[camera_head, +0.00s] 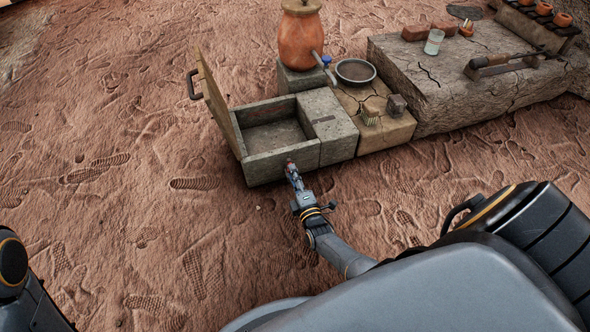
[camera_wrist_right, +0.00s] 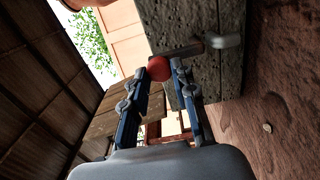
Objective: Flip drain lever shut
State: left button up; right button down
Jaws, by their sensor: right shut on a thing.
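The drain lever has a red ball knob (camera_head: 290,161) at the front wall of the stone basin (camera_head: 282,167), near its right end. In the right wrist view the red knob (camera_wrist_right: 159,68) sits between the fingertips, and a metal rod (camera_wrist_right: 185,50) runs from it to a bright metal fitting (camera_wrist_right: 226,41) at the stone. My right gripper (camera_head: 291,169) is shut on the red knob, and its fingers hide part of the lever in the head view. Only a piece of my left arm shows at the lower left; its gripper is out of view.
A hinged wooden lid (camera_head: 214,105) with a dark handle stands open at the basin's left. An orange clay jar (camera_head: 301,40) with a spigot stands behind, beside a round pan (camera_head: 355,71). The sandy ground in front is clear.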

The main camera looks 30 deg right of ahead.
jog(key=shift+a, duration=0.1)
jog(key=c, duration=1.1)
grip_release()
jog(key=shift+w, duration=0.1)
